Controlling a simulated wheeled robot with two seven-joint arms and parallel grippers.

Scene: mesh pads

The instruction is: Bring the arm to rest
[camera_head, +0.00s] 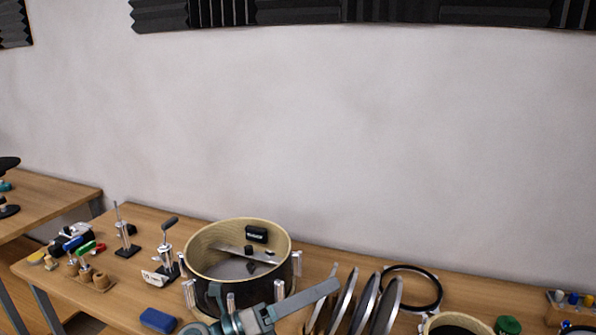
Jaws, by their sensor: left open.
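My left gripper (262,314), teal and grey, shows at the bottom edge, in front of the round drum shell (238,228). One long grey finger points up and right toward the row of upright discs (362,302). I see nothing held in the jaws, which are open. The rest of the arm is cut off by the bottom edge. My right gripper is not in view.
The drum shell holds small dark parts. A blue block (158,320) lies to its left, with metal stands (167,250) and coloured-handled tools (80,248) beyond. A black ring (412,287) and a green item (507,325) lie right.

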